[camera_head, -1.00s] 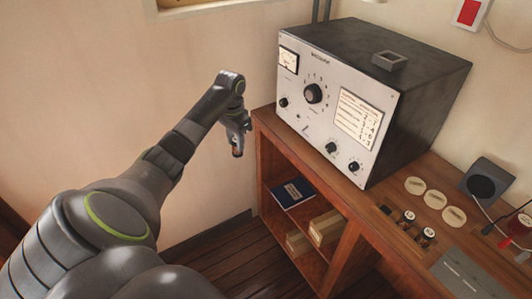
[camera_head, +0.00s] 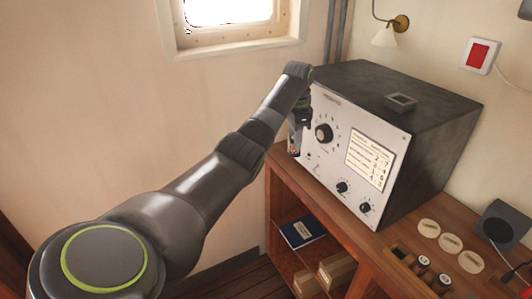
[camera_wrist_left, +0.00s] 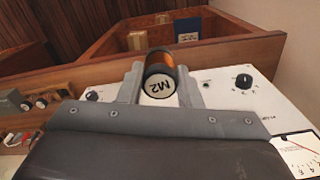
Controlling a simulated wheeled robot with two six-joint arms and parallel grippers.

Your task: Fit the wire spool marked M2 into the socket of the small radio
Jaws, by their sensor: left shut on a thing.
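My left gripper (camera_head: 295,146) is shut on the wire spool marked M2. In the left wrist view the spool (camera_wrist_left: 158,80) sits between the two fingers (camera_wrist_left: 160,86), its white end marked M2 facing the camera and its copper winding behind. In the head view the gripper hangs in front of the left part of the radio's pale front and hides some of it. The radio (camera_head: 415,150) is a dark box with dials and a printed card. On its top is a small square raised collar (camera_head: 400,102) with an opening, apart from the spool. My right gripper is not in view.
The radio stands on a wooden bench (camera_head: 325,207) with open shelves holding a blue book (camera_head: 302,232) and boxes (camera_head: 336,272). Right of the radio are round pale discs (camera_head: 450,242), two spools (camera_head: 424,262) in a rack and a dark speaker (camera_head: 503,225).

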